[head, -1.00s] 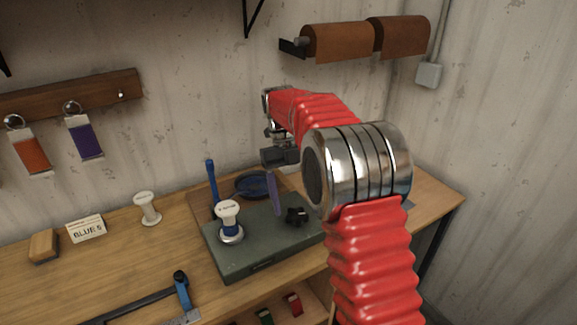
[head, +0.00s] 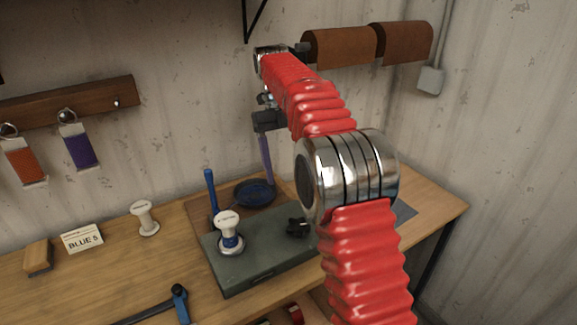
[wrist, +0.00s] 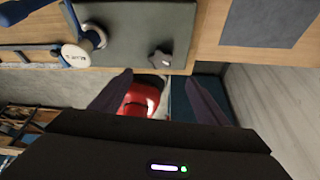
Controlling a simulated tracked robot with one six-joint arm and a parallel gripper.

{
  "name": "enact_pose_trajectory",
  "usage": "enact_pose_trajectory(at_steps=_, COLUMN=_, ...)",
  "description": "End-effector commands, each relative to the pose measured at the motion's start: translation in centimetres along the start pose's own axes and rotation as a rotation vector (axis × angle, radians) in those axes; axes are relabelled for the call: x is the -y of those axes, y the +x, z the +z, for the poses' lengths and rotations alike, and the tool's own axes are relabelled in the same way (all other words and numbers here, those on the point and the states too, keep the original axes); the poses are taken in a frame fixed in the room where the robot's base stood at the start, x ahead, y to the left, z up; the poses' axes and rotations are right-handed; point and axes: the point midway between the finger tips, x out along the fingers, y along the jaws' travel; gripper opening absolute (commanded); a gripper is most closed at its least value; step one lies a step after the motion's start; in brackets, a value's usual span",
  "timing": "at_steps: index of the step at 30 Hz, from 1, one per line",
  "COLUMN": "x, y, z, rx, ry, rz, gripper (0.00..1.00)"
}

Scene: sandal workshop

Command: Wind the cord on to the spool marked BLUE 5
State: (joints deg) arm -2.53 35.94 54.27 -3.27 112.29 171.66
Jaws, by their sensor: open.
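A white spool with a blue band (head: 229,242) stands upright on a grey-green block (head: 262,262); it also shows in the wrist view (wrist: 75,55), at the upper left. A card reading BLUE 5 (head: 82,239) stands on the bench left of a bare white spool (head: 145,218). A black star knob (head: 298,228) sits on the block's right end. My gripper (wrist: 156,76) is open and empty, raised above the block, apart from the spool; in the head view one finger mostly shows.
A tan wooden block (head: 38,257) and another blue-handled tool (head: 180,302) lie on the bench (head: 115,280). Keyed tags hang from a wall rail (head: 90,100). Brown rolls (head: 338,47) are mounted high on the wall.

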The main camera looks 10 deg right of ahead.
Motion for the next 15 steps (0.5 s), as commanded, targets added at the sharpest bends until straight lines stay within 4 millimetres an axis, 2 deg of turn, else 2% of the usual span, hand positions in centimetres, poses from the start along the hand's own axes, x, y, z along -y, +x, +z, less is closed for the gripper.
enact_pose_trajectory(at_steps=15, x=0.23, y=-0.12, z=-0.34, rx=0.009, ry=-0.024, rz=0.000, gripper=0.68)
